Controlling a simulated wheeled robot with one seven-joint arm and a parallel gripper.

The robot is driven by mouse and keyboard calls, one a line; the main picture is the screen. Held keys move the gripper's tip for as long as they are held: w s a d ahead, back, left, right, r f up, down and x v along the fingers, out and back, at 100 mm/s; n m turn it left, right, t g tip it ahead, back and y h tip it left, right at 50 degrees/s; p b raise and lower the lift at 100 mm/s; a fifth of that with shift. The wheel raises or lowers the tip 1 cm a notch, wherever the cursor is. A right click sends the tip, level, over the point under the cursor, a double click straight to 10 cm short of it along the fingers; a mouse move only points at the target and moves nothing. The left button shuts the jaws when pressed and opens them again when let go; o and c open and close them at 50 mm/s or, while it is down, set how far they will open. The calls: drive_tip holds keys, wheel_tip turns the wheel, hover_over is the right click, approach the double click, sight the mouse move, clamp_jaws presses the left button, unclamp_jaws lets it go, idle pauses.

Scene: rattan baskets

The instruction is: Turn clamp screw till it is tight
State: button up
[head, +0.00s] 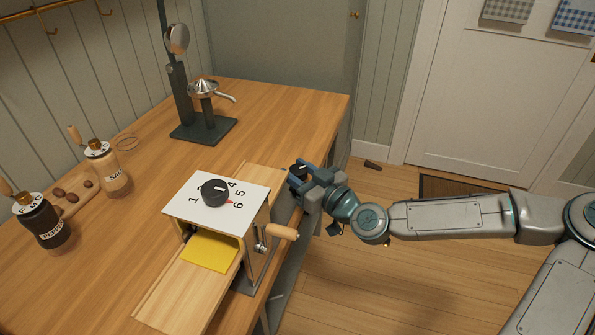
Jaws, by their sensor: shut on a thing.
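A pasta machine with a white top (184,208) stands near the right edge of the wooden table. Its black dial (215,192) sits among printed numbers, with a red mark by the 6. A crank with a wooden handle (284,232) sticks out on its right side. My gripper (303,176) is at the table's right edge, beyond the crank. It is shut on a small dark knob (298,169), which looks like the clamp screw. The fingers hide most of the knob, and I cannot see the screw's shaft or how tight it is.
A yellow dough sheet (210,251) lies at the machine's front on a wooden board (177,292). A dark juicer press (203,128) stands behind. Salt (109,170) and pepper (42,222) mills stand at left. Open floor lies right of the table.

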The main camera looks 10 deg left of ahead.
drive_tip(key=shift+m+t+h, duration=1)
drive_tip(key=shift+m+t, duration=0.1)
drive_tip(key=shift+t, duration=0.3)
drive_tip(key=shift+m+t+h, duration=0.3)
drive_tip(key=shift+h, duration=0.1)
drive_tip(key=o, duration=1)
